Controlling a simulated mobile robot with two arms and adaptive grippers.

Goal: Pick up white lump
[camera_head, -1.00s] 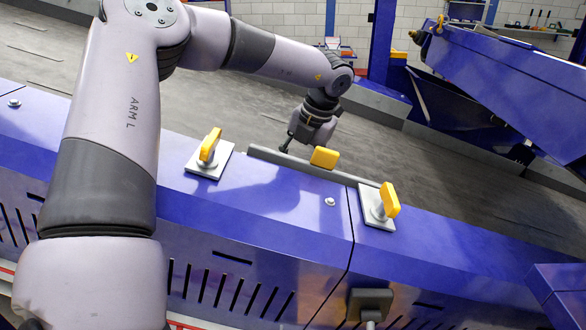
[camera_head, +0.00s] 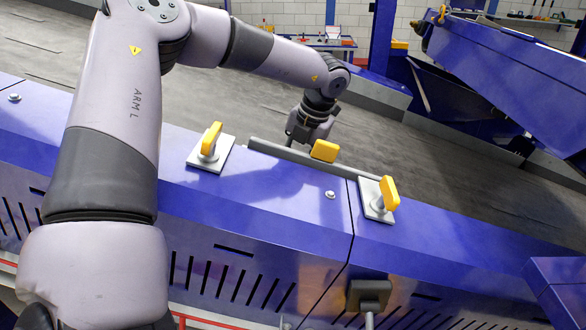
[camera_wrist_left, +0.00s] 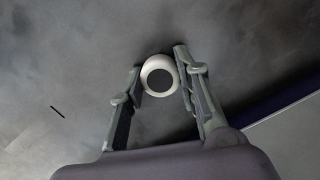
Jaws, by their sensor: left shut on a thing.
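The white lump (camera_wrist_left: 146,80) shows in the left wrist view as a pale rounded ring with a dark round middle. It is between the two fingers of my left gripper (camera_wrist_left: 160,74), which is shut on it. A dark grey belt surface lies behind it. In the head view my left gripper (camera_head: 303,135) is over the belt, just beyond the blue frame's grey edge bar. Its fingertips and the lump are hidden there. My right gripper is not in view.
A blue machine frame (camera_head: 270,215) crosses the foreground, with yellow-handled clamps (camera_head: 211,139) and (camera_head: 389,192) and a yellow block (camera_head: 324,151) at its grey bar (camera_head: 275,152). The grey belt (camera_head: 420,170) runs behind. A blue overhead structure (camera_head: 500,70) hangs at upper right.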

